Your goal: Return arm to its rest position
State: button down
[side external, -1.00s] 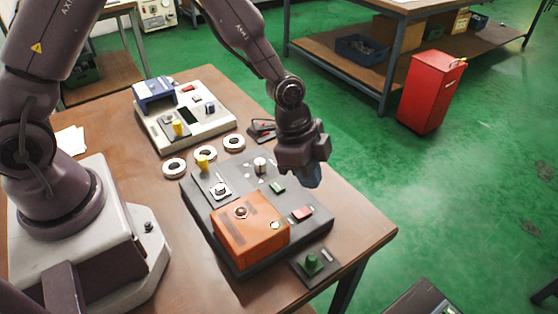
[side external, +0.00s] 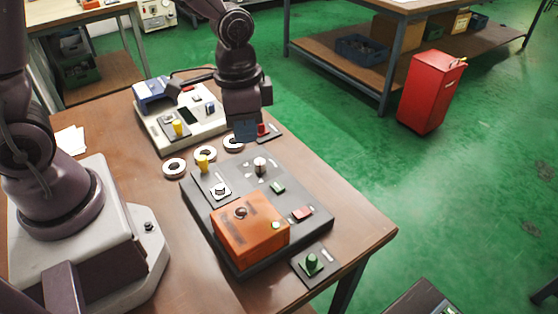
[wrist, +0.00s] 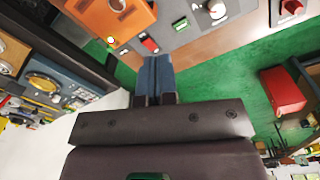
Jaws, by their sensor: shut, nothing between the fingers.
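My gripper (side external: 245,130) hangs above the table between the grey-white machine and the dark grey machine, its fingers pointing down and hiding part of one bearing ring. In the wrist view its blue fingers (wrist: 157,75) are together with nothing between them. Bearing rings, white with dark centres, lie on the table: one at the left (side external: 174,168), one in the middle (side external: 205,153) and one at the right (side external: 233,143). The dark grey machine (side external: 316,222) carries an orange box (side external: 250,230), which also shows in the wrist view (wrist: 100,12).
The grey-white machine (side external: 165,146) with a blue block (side external: 152,95) stands at the back left. A small plate with a red button (side external: 264,130) lies right of my gripper. A green button (side external: 312,262) sits at the front edge. A red cabinet (side external: 430,95) stands on the floor.

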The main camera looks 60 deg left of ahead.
jog(key=s+a+r+n+t, duration=0.2)
jog(key=s+r, duration=0.3)
jog(key=r, duration=0.2)
jog(key=s+a+r+n+t, duration=0.2)
jog(key=s+r, duration=0.3)
jog(key=r, duration=0.3)
jog(key=shift+s+a+r+n+t, duration=0.15)
jog(key=shift+a+n+t, duration=0.3)
jog(key=shift+t, duration=0.25)
dwell(0.4)
